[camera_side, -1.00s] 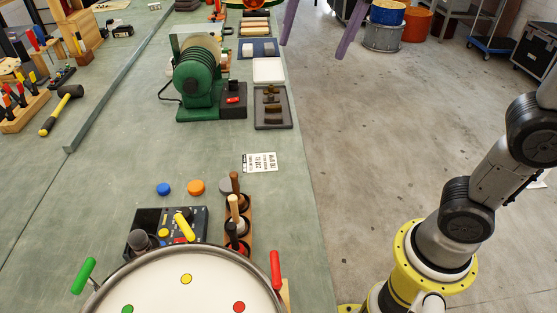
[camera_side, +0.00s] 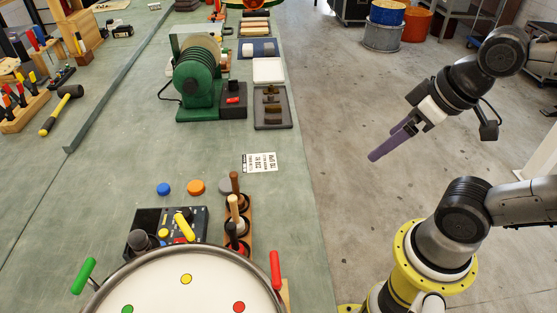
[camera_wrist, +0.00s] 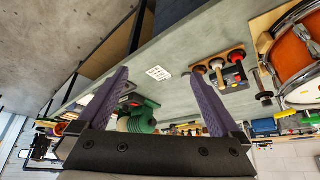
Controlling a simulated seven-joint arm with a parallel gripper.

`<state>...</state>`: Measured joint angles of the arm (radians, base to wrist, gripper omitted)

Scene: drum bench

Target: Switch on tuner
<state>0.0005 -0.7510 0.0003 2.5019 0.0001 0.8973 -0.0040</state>
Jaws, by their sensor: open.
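The tuner seems to be the black box (camera_side: 150,217) with a yellow lever, a yellow button and a dark knob, on the bench just behind the drum (camera_side: 190,285). The drum's rim hides part of its near side. In the wrist view a dark box (camera_wrist: 234,80) with a yellow part shows beside the drum, small and tilted. My gripper (camera_side: 375,156) hangs over the floor to the right of the bench, well apart from the tuner. In the wrist view its two purple fingers are spread with nothing between them.
A rack (camera_side: 248,225) with wooden-handled tools stands right of the tuner. Blue (camera_side: 163,189) and orange (camera_side: 196,187) discs lie behind it. A green grinder-like machine (camera_side: 193,85), a dark tray (camera_side: 272,120) and a printed card (camera_side: 260,162) are farther back. The bench's middle is clear.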

